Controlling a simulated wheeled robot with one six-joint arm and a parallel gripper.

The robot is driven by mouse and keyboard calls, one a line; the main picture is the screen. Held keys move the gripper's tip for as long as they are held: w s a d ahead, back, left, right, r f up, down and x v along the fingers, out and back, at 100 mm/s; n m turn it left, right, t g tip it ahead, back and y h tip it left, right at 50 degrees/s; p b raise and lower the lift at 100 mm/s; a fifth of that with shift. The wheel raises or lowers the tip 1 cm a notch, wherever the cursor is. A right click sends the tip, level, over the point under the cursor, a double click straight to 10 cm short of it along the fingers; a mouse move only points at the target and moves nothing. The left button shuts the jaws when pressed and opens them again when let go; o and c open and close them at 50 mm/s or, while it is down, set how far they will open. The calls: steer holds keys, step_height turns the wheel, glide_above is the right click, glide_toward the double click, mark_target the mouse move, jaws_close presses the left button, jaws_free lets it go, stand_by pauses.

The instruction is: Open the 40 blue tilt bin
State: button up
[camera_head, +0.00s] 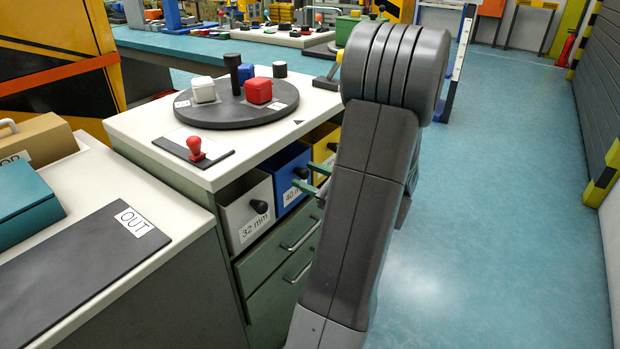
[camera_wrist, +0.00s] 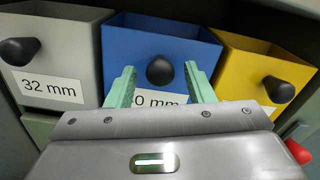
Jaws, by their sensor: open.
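The blue tilt bin (camera_head: 288,177) sits in the cabinet front between a grey bin and a yellow bin. Its label reads "40 m" in part in the head view, the rest being hidden. In the wrist view the blue bin (camera_wrist: 190,45) fills the middle, with its round black knob (camera_wrist: 160,70). The knob also shows in the head view (camera_head: 301,172). My gripper (camera_wrist: 160,78) is open, its two green fingers at the left and right of the knob. I cannot tell whether they touch it. In the head view my gripper (camera_head: 312,183) is partly hidden by my arm.
The grey "32 mm" bin (camera_head: 246,213) is on the left and the yellow bin (camera_head: 326,150) on the right. Drawers with bar handles (camera_head: 300,236) lie below. A round dark turntable (camera_head: 235,110) with blocks stands on the white top. Open floor (camera_head: 480,200) lies to the right.

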jaws_close()
steer(key=shift+s+d+f, duration=0.1)
stand_by(0.3)
steer(key=s+d+f, duration=0.3)
steer(key=d+f, duration=0.1)
steer(key=shift+f, duration=0.25)
stand_by(0.5)
steer(key=shift+s+d, duration=0.1)
jaws_free()
steer(key=shift+a, duration=0.2)
